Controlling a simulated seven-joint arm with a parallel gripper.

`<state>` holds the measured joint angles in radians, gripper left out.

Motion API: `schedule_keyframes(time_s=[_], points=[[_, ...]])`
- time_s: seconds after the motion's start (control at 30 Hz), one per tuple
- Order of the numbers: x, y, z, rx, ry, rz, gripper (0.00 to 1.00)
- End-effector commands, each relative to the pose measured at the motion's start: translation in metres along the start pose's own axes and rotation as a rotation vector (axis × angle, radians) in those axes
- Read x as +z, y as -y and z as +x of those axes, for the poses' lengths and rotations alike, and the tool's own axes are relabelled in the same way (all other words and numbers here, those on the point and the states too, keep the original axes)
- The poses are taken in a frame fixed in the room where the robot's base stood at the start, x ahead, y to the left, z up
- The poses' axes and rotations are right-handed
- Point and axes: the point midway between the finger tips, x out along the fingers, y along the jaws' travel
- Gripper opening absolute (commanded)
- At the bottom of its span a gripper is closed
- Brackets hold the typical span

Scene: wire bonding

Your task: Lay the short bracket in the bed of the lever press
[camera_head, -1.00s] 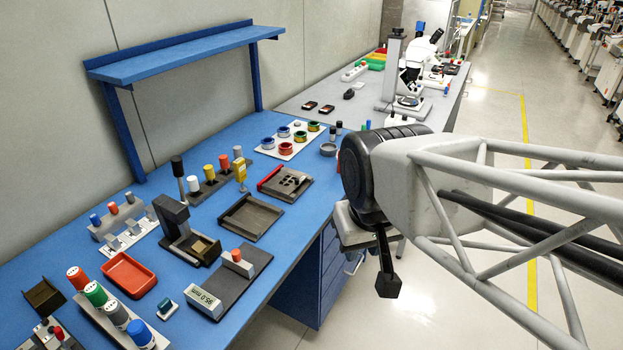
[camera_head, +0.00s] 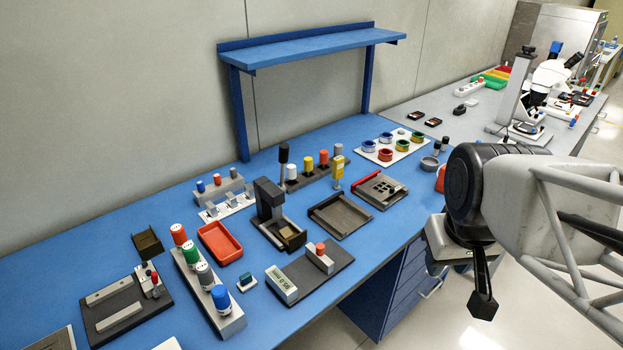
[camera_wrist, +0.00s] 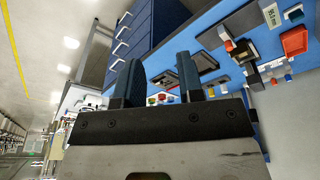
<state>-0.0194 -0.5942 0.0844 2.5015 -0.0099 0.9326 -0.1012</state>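The lever press (camera_head: 270,202) is a dark upright frame with a black-knobbed lever, standing mid-table. Its low bed (camera_head: 290,236) faces the front and has a small brass-coloured block or pad in it. A dark olive-brown angled piece (camera_head: 148,243) lies on the blue table at the left; it may be the short bracket, but I cannot be sure. My gripper (camera_head: 483,300) hangs beyond the table's front edge at the right, well away from both. In the wrist view my gripper (camera_wrist: 160,78) has two dark fingers apart with nothing between them.
A red tray (camera_head: 221,243), a rack of coloured-cap cylinders (camera_head: 208,290), a gauge with a display (camera_head: 283,285) and a clamp fixture (camera_head: 125,303) surround the press. A blue shelf (camera_head: 310,48) overhangs the back.

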Motion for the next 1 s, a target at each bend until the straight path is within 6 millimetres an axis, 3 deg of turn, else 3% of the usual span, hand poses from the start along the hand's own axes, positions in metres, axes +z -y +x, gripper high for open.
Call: schedule_keyframes(time_s=[0.47,1.0], points=[[-0.075,0.032,0.025,-0.036,0.043,-0.513,0.35],[-0.156,0.089,0.076,-0.098,0.077,-1.137,0.35]])
